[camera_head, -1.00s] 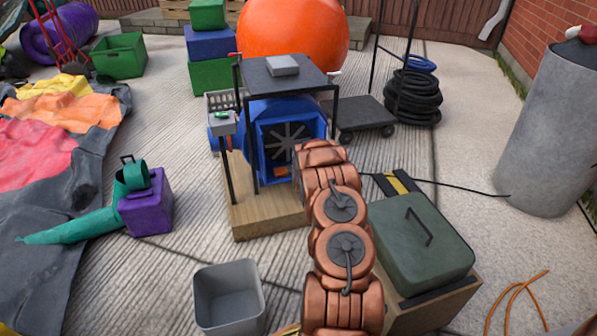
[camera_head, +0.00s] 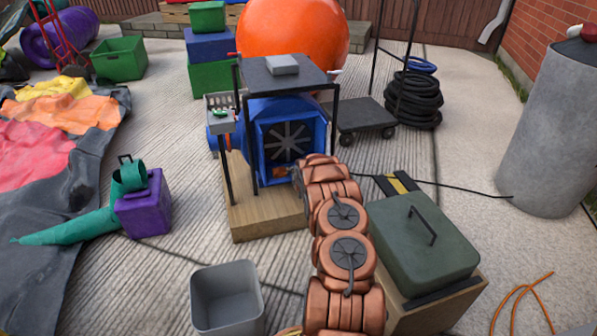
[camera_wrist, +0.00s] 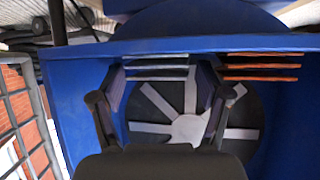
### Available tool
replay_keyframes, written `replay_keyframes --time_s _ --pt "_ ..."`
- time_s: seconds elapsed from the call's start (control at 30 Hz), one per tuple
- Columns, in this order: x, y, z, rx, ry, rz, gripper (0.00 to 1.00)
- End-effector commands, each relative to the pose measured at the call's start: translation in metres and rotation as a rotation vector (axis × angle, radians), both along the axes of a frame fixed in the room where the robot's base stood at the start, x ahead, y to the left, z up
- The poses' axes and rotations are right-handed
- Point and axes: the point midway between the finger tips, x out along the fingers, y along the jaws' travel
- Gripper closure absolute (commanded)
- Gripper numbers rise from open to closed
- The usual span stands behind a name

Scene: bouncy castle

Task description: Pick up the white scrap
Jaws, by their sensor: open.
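In the wrist view, a pale grey-white slatted piece (camera_wrist: 156,67), which looks like the white scrap, lies at the edge of the blue blower's opening, in front of the fan. My gripper (camera_wrist: 162,82) is open, with one dark finger at each side of this piece. No contact with either finger can be made out. In the head view my arm reaches into the front of the blue blower (camera_head: 262,150); my fingers and the white scrap are hidden there.
An orange slatted piece (camera_wrist: 262,66) lies beside the pale one; the fan (camera_wrist: 190,128) is behind. The blower's blue walls surround my fingers closely. A black-topped metal frame (camera_head: 262,75) stands over the blower. A grey bin (camera_head: 227,300) and green-lidded box (camera_head: 425,245) stand nearby.

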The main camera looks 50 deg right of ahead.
Motion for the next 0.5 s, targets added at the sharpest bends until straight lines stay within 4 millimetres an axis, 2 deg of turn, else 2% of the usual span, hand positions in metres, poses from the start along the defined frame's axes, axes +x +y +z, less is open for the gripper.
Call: replay_keyframes --time_s 0.1,0.4,0.5 --pt "-0.0001 -0.0001 0.0004 0.0 0.0 0.0 0.26" --pt "-0.0001 -0.0001 0.0004 -0.001 -0.001 0.0 0.56" --pt "-0.0001 -0.0001 0.0004 -0.001 -0.001 0.0 0.57"
